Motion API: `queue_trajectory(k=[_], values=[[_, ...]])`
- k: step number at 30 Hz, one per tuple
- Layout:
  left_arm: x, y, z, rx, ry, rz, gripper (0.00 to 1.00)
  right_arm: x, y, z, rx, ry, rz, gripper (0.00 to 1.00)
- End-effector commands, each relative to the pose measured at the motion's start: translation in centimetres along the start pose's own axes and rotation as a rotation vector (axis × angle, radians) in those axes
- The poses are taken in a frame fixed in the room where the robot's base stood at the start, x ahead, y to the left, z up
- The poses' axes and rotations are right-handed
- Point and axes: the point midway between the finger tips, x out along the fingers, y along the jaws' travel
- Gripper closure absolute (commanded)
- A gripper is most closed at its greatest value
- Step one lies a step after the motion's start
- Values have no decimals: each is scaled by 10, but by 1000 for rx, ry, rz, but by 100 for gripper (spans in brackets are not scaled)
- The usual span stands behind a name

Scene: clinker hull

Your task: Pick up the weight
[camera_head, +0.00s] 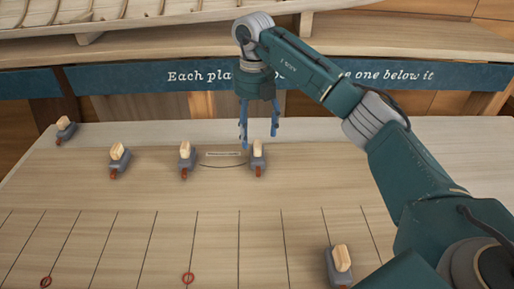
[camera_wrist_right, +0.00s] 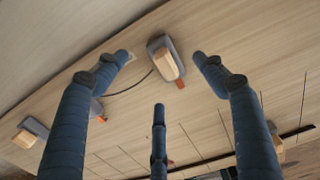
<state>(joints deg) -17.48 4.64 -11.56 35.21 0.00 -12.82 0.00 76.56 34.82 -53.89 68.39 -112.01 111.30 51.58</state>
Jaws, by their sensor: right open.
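Several alike weights, each a grey block with a cream handle and a red tip, stand on the pale wooden table. One weight (camera_head: 258,158) is just below my right gripper (camera_head: 259,134), at the right end of the back row. In the right wrist view this weight (camera_wrist_right: 165,58) lies between the spread blue fingers, with no visible contact. My right gripper is open and empty, pointing down. Other weights stand to its left (camera_head: 186,156), (camera_head: 119,159) and at the far left (camera_head: 66,129). One more weight (camera_head: 340,265) is at the front right. My left gripper is out of view.
A small label and a curved dark line (camera_head: 223,160) lie left of the nearest weight. Ruled lines and red rings (camera_head: 188,278) mark the table's front. A blue lettered band (camera_head: 160,76) and a wooden hull (camera_head: 130,15) are behind. The table's middle is clear.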

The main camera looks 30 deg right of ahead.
Motion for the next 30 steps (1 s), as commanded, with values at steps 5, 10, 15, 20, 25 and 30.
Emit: queue_trajectory(k=[5, 10, 15, 20, 25, 30], values=[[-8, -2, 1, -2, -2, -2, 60, 24, 0, -1, 1, 2, -1, 30], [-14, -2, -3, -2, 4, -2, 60, 35, 0, -2, 0, 2, -1, 30], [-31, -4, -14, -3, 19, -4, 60, 58, 1, -8, 0, 4, -1, 30], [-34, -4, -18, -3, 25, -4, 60, 78, 2, -7, 1, 2, -1, 30], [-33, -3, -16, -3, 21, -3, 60, 82, 2, -6, 1, -1, 1, 30], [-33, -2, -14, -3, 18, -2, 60, 82, 2, -6, 1, 0, 1, 44]])
